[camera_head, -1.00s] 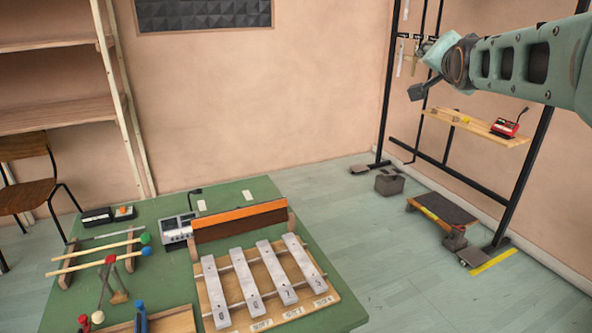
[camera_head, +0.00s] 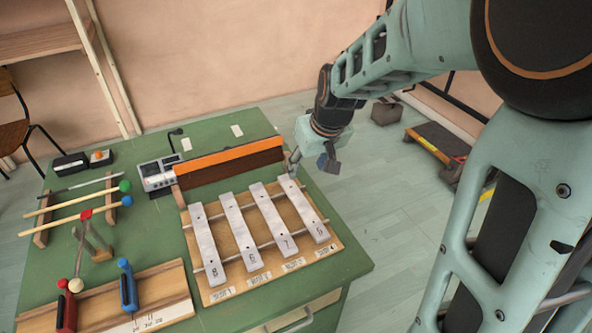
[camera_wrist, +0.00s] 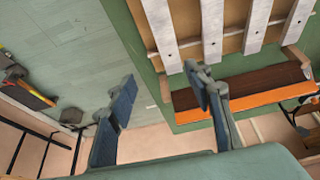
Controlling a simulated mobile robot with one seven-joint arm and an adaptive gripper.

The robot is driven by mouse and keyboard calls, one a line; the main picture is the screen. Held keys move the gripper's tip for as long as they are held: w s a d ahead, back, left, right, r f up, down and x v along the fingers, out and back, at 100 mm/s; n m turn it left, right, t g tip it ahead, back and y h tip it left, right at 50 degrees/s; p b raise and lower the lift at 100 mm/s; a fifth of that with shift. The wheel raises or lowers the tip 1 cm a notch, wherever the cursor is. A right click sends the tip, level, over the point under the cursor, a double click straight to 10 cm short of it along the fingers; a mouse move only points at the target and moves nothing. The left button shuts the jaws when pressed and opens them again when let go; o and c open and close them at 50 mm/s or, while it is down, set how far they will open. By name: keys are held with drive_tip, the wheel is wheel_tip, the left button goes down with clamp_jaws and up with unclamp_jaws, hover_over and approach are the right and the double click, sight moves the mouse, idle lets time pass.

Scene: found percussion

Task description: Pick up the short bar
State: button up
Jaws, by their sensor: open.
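Several pale metal bars lie side by side on a wooden frame (camera_head: 233,287) on the green table. The rightmost bar (camera_head: 304,211) looks slightly the shortest in the head view; in the wrist view it is the leftmost bar (camera_wrist: 161,26). The other bars are at its left in the head view: one (camera_head: 273,220), another (camera_head: 242,232), and the far left one (camera_head: 207,244).
An orange-topped wooden rail (camera_head: 229,163) stands just behind the bars, close to my gripper. A grey device (camera_head: 158,175), mallets on a rack (camera_head: 72,212) and a tray with red (camera_head: 67,310) and blue (camera_head: 128,286) handled tools occupy the table's left.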

drive_tip(key=b, duration=0.1)
approach(294, 191)
drive_tip(key=shift+w+d+f, duration=0.15)
drive_tip(key=shift+w+f, duration=0.05)
drive_tip(key=shift+f, duration=0.25)
drive_tip(key=shift+w+d+f, duration=0.1)
drive_tip(key=shift+w+f, duration=0.1)
drive_tip(key=shift+f, duration=0.25)
drive_tip(key=x, duration=0.2)
drive_tip(key=b+x, duration=0.1)
drive_tip(key=x, duration=0.1)
drive_tip(key=shift+a+f, duration=0.25)
drive_tip(key=shift+a, duration=0.2)
drive_tip(key=shift+w+f, duration=0.25)
drive_tip(key=shift+f, duration=0.35)
drive_tip(key=shift+c, duration=0.2)
drive_tip(key=shift+r, duration=0.1)
clamp_jaws()
